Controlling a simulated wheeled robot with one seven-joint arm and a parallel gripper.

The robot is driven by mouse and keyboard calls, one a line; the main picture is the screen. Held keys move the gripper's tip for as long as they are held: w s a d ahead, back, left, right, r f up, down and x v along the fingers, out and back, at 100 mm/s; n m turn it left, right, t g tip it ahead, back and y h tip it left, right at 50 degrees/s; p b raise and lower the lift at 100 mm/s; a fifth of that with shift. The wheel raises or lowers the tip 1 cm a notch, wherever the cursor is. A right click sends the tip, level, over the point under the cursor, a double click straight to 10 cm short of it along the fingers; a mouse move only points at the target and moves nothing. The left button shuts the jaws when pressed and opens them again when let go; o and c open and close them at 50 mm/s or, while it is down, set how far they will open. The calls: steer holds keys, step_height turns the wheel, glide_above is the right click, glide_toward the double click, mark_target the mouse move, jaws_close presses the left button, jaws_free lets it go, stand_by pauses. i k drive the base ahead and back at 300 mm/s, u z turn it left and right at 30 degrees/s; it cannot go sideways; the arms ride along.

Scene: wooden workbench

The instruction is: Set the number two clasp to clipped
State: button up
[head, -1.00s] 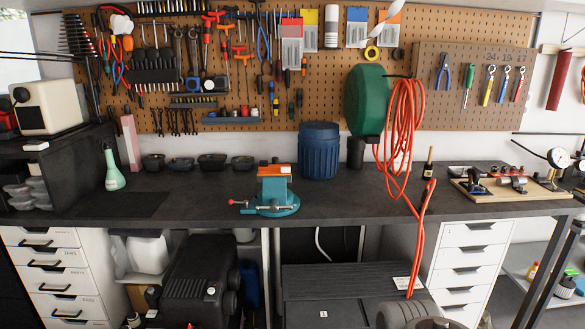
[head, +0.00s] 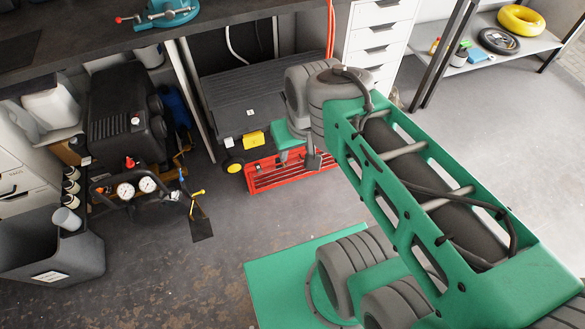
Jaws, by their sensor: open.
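I cannot make out a clasp marked two in the head view. A black chest (head: 225,92) with a small white label stands under the bench, partly behind my arm. A long red case (head: 268,179) lies on the floor in front of it, its upper right part behind the end of my arm. My green arm reaches in from the lower right. My gripper (head: 305,156) hangs at its far end, in front of the red case; it is small and partly hidden, and its jaws look empty and open.
A black compressor (head: 112,112) with gauges stands at the left. A grey bin (head: 45,255) is at the lower left. The bench (head: 75,40) edge crosses the top, with a blue vise (head: 172,14) on it. White drawers (head: 378,18) stand behind my arm.

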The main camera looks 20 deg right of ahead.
mark_target(258, 166)
steer(key=u, duration=0.45)
steer(key=i, duration=0.45)
steer(key=u, duration=1.2)
